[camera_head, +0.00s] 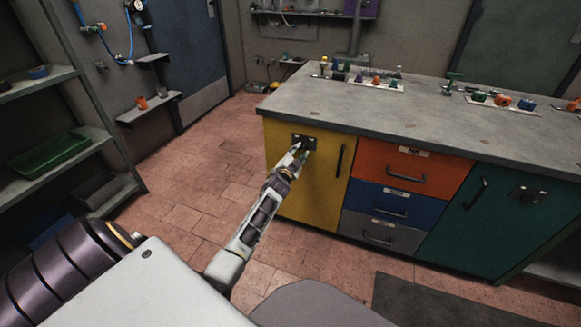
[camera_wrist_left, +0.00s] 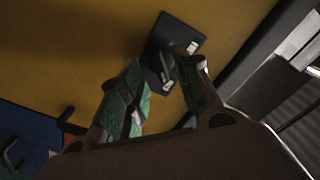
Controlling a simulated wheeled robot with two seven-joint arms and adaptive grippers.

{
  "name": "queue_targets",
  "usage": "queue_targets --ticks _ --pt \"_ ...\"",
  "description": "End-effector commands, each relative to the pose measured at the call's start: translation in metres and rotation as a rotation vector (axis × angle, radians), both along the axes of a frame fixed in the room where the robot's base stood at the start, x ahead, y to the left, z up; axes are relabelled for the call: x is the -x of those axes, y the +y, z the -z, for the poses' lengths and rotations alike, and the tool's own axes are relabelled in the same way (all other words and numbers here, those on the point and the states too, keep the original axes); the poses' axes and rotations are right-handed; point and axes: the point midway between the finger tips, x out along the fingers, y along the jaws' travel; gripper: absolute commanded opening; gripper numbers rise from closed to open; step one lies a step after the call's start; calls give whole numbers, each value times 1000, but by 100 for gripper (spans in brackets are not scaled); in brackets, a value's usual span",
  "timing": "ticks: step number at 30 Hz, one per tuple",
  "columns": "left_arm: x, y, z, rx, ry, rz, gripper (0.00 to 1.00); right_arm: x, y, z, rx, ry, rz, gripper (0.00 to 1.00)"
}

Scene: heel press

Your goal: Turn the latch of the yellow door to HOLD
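The yellow door (camera_head: 325,195) is the left front of the workbench cabinet and looks closed. Its latch (camera_head: 305,140) is a dark plate near the top left of the door, partly covered by my left gripper (camera_head: 298,150). The label's text is too small to read. My right gripper is not in view.
The door's vertical handle (camera_head: 340,160) stands out to the right of the latch. Orange, blue and grey drawers (camera_head: 389,207) and a teal door (camera_head: 490,225) follow. The worktop (camera_head: 420,125) overhangs above. A shelf rack (camera_head: 75,130) stands at left, with open floor between.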

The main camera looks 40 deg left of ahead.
Motion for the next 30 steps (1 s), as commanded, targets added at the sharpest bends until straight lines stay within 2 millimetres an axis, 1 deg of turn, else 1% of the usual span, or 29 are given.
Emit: queue_targets --ticks 24,30 --pt "69 -17 1 -1 2 0 33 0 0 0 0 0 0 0" --pt "83 -20 0 0 0 0 33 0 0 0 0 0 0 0"
